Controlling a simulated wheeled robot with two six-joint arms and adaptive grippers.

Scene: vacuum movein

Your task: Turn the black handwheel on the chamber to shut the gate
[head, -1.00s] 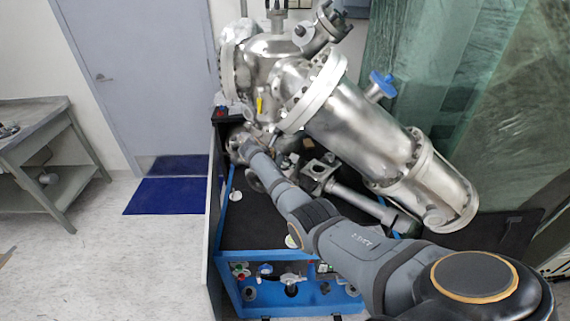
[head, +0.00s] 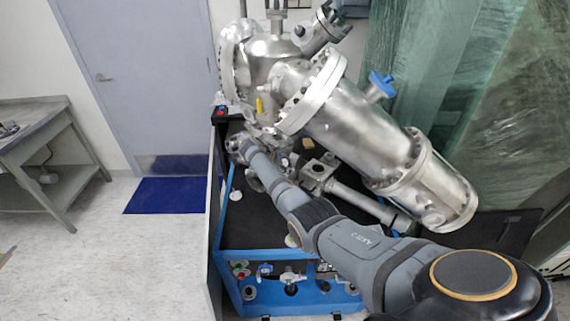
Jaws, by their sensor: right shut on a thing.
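The steel vacuum chamber (head: 365,135) lies tilted across the upper middle of the head view, on a black-topped blue frame. My right arm comes in from the lower right and reaches low on the chamber's left side. My right gripper (head: 240,146) is at its far end, small and partly hidden among steel fittings. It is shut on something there. The black handwheel cannot be made out clearly; the gripper and wrist are over the spot where it seems to be. I cannot tell the gate's position. My left gripper is not in view.
A blue knob (head: 381,85) sticks out of the chamber's upper side. The blue frame (head: 300,298) carries valves at its front. Glassy green panels (head: 440,70) stand at right. A grey bench (head: 45,150) is at left, with open floor between.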

